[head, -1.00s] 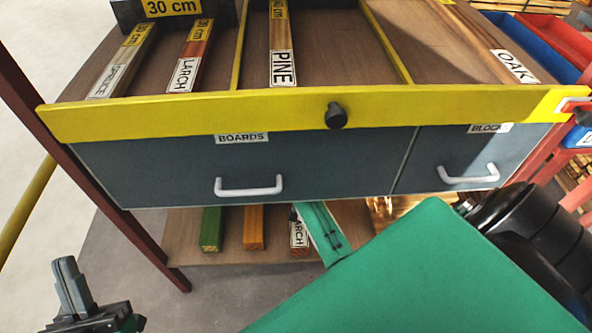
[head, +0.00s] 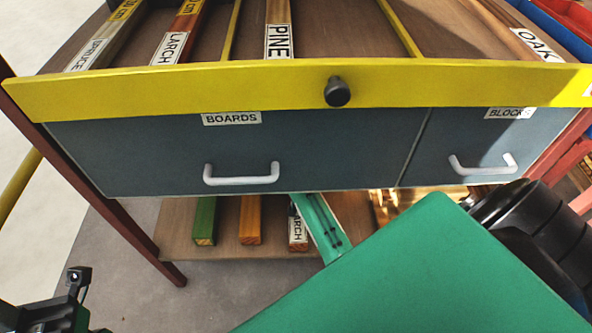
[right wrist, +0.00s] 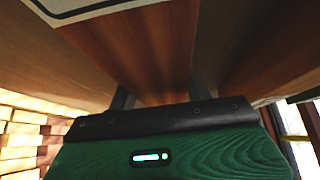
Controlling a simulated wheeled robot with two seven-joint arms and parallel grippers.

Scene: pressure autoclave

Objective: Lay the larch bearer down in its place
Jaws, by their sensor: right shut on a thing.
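The larch bearer (head: 298,229), a reddish beam with a white label, shows its near end at the lower shelf (head: 227,259), to the right of an orange-ended beam. Its far part is hidden under the drawers. In the right wrist view the reddish-brown wood (right wrist: 150,50) runs between the fingers of my right gripper (right wrist: 160,98), which is shut on it. Whether the bearer touches the shelf cannot be told. My left gripper (head: 76,283) is at the bottom left, far from it, partly cut off.
A green beam (head: 205,220) and an orange beam (head: 250,219) lie on the lower shelf. Grey drawers (head: 180,155) with white handles hang close above. The yellow rail (head: 230,90) edges the tabletop, where labelled boards lie. A dark red leg (head: 120,225) stands at the left.

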